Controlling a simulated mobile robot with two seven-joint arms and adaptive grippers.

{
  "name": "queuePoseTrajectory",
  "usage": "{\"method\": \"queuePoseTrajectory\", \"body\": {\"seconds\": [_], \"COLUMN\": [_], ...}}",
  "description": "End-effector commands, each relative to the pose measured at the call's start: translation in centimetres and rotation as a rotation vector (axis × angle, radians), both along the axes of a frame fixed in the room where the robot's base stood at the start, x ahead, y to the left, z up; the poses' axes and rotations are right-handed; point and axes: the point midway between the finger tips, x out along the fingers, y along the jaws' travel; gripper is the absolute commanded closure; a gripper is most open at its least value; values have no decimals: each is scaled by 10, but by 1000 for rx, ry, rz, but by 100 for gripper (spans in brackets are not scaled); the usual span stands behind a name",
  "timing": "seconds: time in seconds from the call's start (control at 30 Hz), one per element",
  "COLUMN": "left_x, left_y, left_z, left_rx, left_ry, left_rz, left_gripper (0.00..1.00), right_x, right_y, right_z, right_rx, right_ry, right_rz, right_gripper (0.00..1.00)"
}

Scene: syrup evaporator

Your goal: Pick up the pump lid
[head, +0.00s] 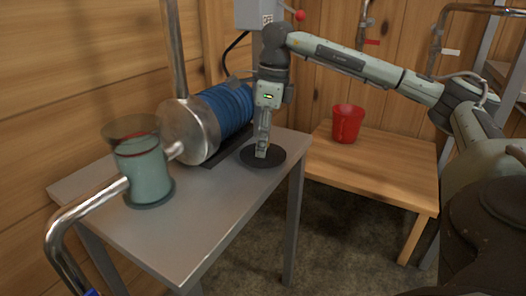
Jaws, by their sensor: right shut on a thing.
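A flat, round black disc, which looks like the pump lid (275,157), is at the right edge of the grey metal table (220,192). My right gripper (261,153) points straight down over its middle and is shut on it; the fingertips hide the part they grip. The disc is level, and I cannot tell whether it rests on the table or is just above it. The pump has a blue ribbed motor (228,104), a shiny metal housing (186,132) and a greenish pot (146,175) with a clear, red-ringed top. My left gripper is not in view.
A red bucket (347,123) stands on a low wooden bench (400,178) at the right. A metal pipe (72,219) joins the pot at the front left. A grey box with a red knob (299,15) is above my right gripper. Wooden walls close the back and left.

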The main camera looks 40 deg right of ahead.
Motion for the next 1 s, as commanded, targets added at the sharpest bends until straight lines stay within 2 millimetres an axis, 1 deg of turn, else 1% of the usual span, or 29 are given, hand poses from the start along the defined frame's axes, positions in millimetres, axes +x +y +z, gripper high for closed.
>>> {"method": "queuePoseTrajectory", "body": {"seconds": [0.03,0.17,0.27,0.3,0.47,0.67,0.73,0.87,1.0], "left_x": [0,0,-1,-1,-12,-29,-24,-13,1], "left_y": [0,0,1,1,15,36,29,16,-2], "left_z": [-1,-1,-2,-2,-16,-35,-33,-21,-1], "left_rx": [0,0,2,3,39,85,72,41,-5], "left_ry": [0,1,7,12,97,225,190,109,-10], "left_rz": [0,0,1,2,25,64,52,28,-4], "left_gripper": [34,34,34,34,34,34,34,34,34], "right_x": [-4,-6,-8,-7,-6,-5,-21,-47,-79], "right_y": [2,2,1,1,1,1,-6,-14,-23], "right_z": [-8,-6,0,5,30,70,64,65,64], "right_rx": [1,1,1,0,2,2,-2,-3,-3], "right_ry": [22,25,24,21,14,9,14,13,11], "right_rz": [6,6,6,7,5,5,0,-1,-5], "right_gripper": [100,100,100,100,100,100,100,100,100]}}
